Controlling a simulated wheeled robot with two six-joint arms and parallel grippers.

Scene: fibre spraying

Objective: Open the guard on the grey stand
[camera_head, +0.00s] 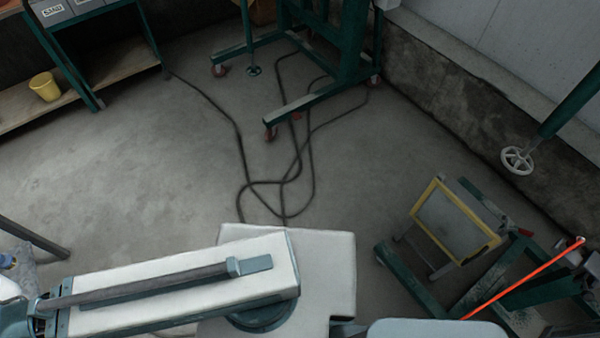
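A tilted grey panel with a yellow frame (453,222) stands at the right, on short grey legs next to green metal beams. It looks like the guard on the grey stand, but I cannot be sure. I cannot tell from this angle whether it is open or shut, and no hinge or handle is clear. Neither of my grippers is in view. White and teal parts of my own body fill the lower left and bottom middle, apart from the panel in the picture.
Green beams (407,279) and an orange-red rod (525,280) lie around the panel. A white handwheel (517,160) is by the right wall. Black cables (283,183) loop across the floor from a wheeled green frame (322,102). A yellow bucket (45,87) sits on a shelf.

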